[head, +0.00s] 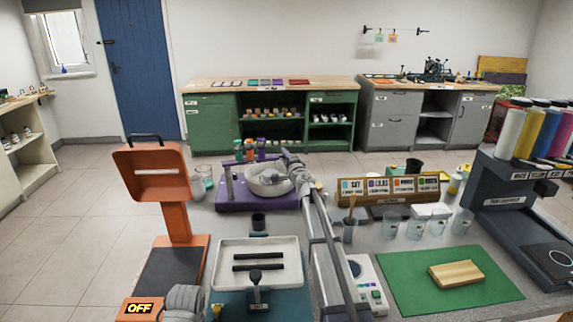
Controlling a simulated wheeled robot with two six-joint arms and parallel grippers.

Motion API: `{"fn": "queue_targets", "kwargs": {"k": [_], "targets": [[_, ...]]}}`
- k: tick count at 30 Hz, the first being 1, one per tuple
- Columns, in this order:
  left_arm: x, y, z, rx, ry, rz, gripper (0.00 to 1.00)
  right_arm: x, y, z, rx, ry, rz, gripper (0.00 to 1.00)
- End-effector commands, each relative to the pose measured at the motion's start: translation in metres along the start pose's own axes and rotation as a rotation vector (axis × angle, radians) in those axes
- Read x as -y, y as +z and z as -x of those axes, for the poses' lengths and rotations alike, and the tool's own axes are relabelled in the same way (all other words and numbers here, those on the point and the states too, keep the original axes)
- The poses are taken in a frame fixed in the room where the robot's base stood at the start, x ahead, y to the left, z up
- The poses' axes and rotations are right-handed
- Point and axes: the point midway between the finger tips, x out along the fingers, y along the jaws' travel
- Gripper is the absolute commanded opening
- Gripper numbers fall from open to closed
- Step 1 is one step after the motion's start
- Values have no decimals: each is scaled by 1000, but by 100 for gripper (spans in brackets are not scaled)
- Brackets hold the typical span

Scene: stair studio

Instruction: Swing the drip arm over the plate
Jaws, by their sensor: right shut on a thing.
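A purple-based device (229,199) stands on the table left of centre.
Small coloured bottles (250,149) stand behind the plate. An orange stand (178,215) rises at left, beside a white tray (289,244) with dark bars. A label rack (388,187), clear cups (390,226) and a green mat (400,290) with a wooden block lie right of my arm.

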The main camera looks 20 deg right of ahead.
Motion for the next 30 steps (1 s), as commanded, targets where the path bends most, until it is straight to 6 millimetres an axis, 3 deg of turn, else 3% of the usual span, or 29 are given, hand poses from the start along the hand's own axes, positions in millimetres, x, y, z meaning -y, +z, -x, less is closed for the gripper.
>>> {"fn": "queue_targets", "kwargs": {"k": [3, 12, 30], "targets": [[0, 0, 0, 0, 0, 0, 50, 0, -2, -25, -3, 0, 0, 0], [0, 0, 0, 0, 0, 0, 50, 0, 4, -59, -3, 0, 0, 0], [0, 0, 0, 0, 0, 0, 50, 0, 8, -73, -3, 0, -1, 0]]}}
